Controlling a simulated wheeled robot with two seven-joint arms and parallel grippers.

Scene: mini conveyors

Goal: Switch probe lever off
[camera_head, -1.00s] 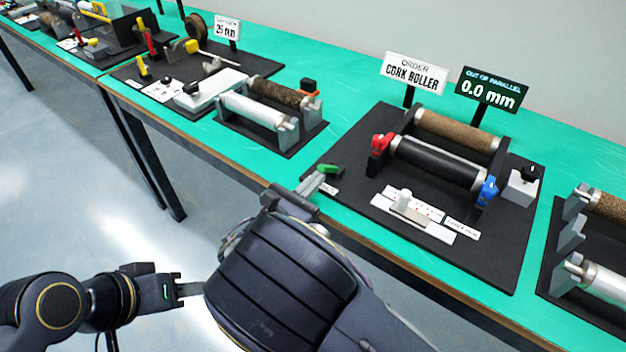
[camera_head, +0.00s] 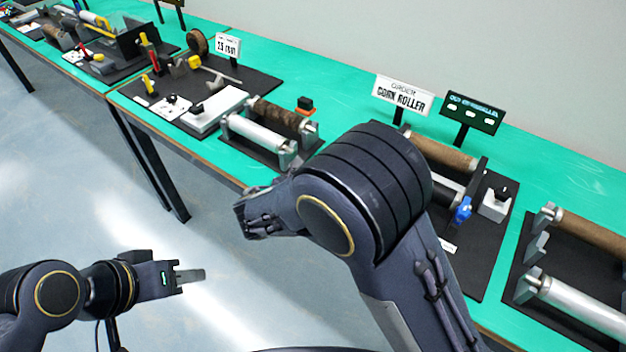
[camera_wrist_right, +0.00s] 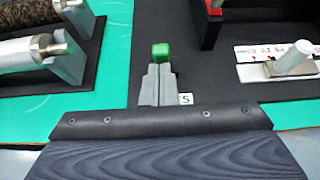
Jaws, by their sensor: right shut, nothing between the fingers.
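The green-tipped lever (camera_wrist_right: 161,51) stands at the edge of the dark board in the right wrist view, beside a small tag marked S (camera_wrist_right: 185,99). My right gripper (camera_wrist_right: 157,70) is shut and empty, its grey fingertips right at the green tip; I cannot tell whether they touch it. In the head view my right arm hides the lever and those fingertips. The dark readout sign (camera_head: 471,112) stands behind the roller board and shows three pale marks in place of a number. My left gripper (camera_head: 190,276) hangs over the floor, away from the bench; its finger gap is unclear.
The roller board holds a cork roller (camera_head: 443,152), a blue knob (camera_head: 463,209) and a white slider block (camera_wrist_right: 293,61). A second roller stand (camera_head: 258,133) is to the left, another roller pair (camera_head: 580,305) to the right. The floor before the bench is clear.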

